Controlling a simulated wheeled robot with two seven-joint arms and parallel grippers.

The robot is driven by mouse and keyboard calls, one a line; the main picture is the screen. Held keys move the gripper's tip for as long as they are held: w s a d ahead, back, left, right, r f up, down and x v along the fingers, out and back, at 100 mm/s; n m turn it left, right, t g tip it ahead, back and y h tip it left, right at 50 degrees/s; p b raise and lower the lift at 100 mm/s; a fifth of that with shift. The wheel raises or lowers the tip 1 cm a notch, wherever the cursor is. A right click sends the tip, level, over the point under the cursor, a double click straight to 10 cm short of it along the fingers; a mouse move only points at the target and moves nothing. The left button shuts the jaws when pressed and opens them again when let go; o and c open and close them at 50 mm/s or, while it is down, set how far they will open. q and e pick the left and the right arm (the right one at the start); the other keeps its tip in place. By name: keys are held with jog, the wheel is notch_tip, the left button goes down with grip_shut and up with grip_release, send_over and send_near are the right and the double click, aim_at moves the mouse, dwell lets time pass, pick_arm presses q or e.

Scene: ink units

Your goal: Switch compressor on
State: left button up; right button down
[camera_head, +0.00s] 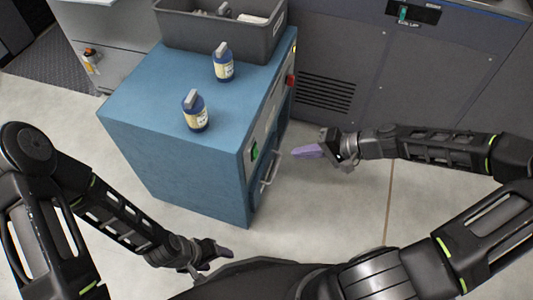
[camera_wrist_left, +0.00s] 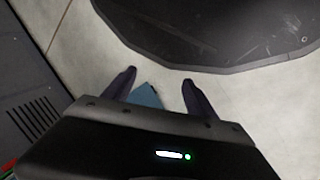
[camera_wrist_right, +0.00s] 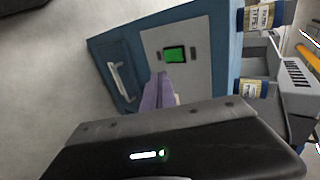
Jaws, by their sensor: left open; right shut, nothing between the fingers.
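A blue cabinet (camera_head: 165,110) stands at centre; which unit is the compressor is not marked. Its right-hand face has a light panel with a green display (camera_head: 254,151), a red knob (camera_head: 290,79) and a handle (camera_head: 270,171). In the right wrist view, the green display (camera_wrist_right: 175,54) and handle (camera_wrist_right: 122,82) show ahead of the fingers. My right gripper (camera_head: 307,151) is shut and empty, apart from the panel face, its purple fingers (camera_wrist_right: 158,92) pointing towards it. My left gripper (camera_head: 222,253) is open and empty, low over the floor in front of the cabinet; its fingers (camera_wrist_left: 158,84) are spread.
A dark grey machine (camera_head: 420,90) behind has a vent and a recessed panel with a green switch-like part (camera_head: 403,13). Floor right of the cabinet is clear.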

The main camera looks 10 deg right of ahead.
aim_at(256, 151)
pick_arm(q)
jog(key=f+b, duration=0.2)
jog(key=f, duration=0.1)
jog(key=w+a+f+b, duration=0.1)
jog(key=b, duration=0.1)
jog(key=shift+f, duration=0.3)
pick_arm(e)
jog(key=a+r+x, duration=0.1)
jog(key=x, duration=1)
jog(key=shift+w, duration=0.4)
jog(key=shift+a+r, duration=0.1)
jog(key=shift+r, duration=0.05)
jog(key=shift+w+a, duration=0.1)
jog(key=shift+a, duration=0.1)
pick_arm(q)
jog(key=shift+r, duration=0.15)
jog(key=shift+r, duration=0.15)
pick_arm(e)
jog(key=shift+r, duration=0.1)
pick_arm(q)
jog(key=shift+r+p, duration=0.7)
jog(key=shift+p, duration=0.25)
pick_arm(e)
jog(key=shift+r, duration=0.7)
